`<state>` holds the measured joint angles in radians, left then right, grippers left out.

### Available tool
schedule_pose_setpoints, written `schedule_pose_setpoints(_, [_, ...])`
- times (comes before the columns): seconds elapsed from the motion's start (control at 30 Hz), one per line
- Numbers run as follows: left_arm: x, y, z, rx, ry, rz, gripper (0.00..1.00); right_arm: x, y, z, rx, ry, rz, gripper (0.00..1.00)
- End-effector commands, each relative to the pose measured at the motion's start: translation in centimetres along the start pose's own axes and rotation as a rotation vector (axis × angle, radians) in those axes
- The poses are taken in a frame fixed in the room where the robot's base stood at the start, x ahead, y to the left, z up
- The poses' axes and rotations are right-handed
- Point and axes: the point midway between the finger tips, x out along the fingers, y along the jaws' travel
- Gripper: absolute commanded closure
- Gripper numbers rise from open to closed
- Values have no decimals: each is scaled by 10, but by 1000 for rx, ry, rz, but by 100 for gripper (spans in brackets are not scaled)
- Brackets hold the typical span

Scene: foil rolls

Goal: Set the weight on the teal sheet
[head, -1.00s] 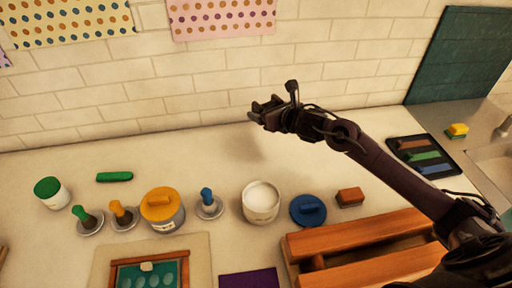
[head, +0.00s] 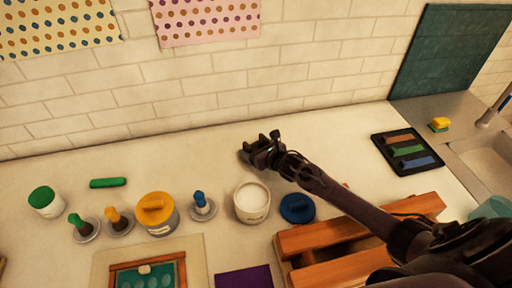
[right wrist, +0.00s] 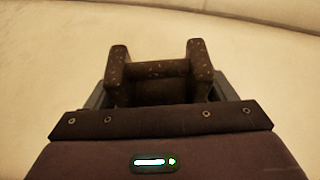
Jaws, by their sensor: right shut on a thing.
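My right gripper (head: 262,150) is above the counter near the wall, right of centre in the head view. In the right wrist view it is shut on a dark brown, speckled piece (right wrist: 155,69), which blends with the fingers; I cannot tell its full shape, or surely whether it is the weight. A teal sheet with pale ovals (head: 130,281) lies in a wooden frame at the bottom edge of the head view, partly cut off. The gripper is well away from it, up and to the right. My left gripper is not in view.
Pots stand along the counter: a green-lidded jar (head: 45,203), an orange-lidded pot (head: 157,222) and an open white pot (head: 252,204). A blue lid (head: 297,208), wooden rack (head: 330,238) and purple sheet (head: 243,281) lie nearby. A teal board (head: 450,55) leans at right. The counter's back strip is clear.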

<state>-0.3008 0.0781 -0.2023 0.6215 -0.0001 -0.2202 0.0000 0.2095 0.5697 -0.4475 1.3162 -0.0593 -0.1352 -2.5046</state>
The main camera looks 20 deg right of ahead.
Motion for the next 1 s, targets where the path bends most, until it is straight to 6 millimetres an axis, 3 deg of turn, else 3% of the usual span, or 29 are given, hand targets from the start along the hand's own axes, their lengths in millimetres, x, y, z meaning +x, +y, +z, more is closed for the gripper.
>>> schedule_pose_setpoints(0.43, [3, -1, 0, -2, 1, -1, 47, 3, -1, -1, -1, -12, -1, 79])
schedule_pose_setpoints(0.47, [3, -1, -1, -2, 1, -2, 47, 3, 0, -5, -1, -2, -1, 20])
schedule_pose_setpoints(0.5, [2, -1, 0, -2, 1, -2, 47, 2, 0, -5, -1, -2, -1, 15])
schedule_pose_setpoints(0.6, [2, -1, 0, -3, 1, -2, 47, 2, 0, -5, -1, -2, -1, 2])
schedule_pose_setpoints(1.0, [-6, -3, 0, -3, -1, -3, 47, -2, 0, 0, -1, 0, -1, 1])
